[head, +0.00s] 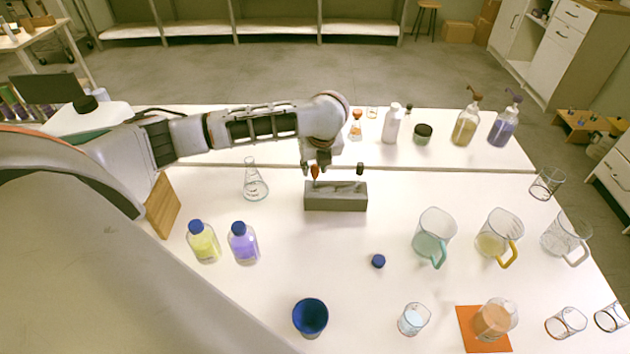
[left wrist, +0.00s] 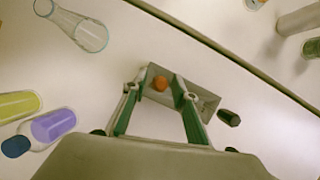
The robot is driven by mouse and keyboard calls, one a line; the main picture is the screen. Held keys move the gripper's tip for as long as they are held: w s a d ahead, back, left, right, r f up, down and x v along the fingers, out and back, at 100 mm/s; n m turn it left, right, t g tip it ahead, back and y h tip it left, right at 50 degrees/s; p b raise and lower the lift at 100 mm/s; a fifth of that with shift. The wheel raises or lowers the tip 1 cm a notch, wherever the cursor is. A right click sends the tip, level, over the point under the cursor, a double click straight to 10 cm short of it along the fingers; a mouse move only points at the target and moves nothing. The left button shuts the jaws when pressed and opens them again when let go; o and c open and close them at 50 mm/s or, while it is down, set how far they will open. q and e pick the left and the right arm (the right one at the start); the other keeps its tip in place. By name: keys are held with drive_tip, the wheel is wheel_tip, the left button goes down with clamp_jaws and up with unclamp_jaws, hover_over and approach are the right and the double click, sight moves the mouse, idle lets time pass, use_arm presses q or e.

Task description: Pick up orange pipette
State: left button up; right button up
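The orange pipette (head: 315,173) stands upright in the left part of a grey rack (head: 336,203) on the white table. Its round orange bulb (left wrist: 159,83) shows in the left wrist view, with the grey rack (left wrist: 207,101) around and below it. My left gripper (head: 321,167) is above the rack, pointing down. In the left wrist view its two green-sided fingers are apart, one on each side of the bulb, with a gap visible to the right finger. The pipette's lower part is hidden by the rack. My right gripper is not in view.
A dark-bulbed pipette (head: 360,169) stands at the rack's right end, close to my gripper. A flask (head: 255,184) stands left of the rack. Yellow (head: 203,243) and purple (head: 243,245) bottles stand front left.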

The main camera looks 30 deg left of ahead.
use_arm(q)
drive_tip(key=x, duration=0.5)
drive_tip(key=c, duration=0.5)
drive_tip(key=shift+c, duration=0.2)
drive_tip(key=shift+r, duration=0.15)
wheel_tip(320, 180, up, 20)
idle(0.4)
drive_tip(key=shift+d, duration=0.15)
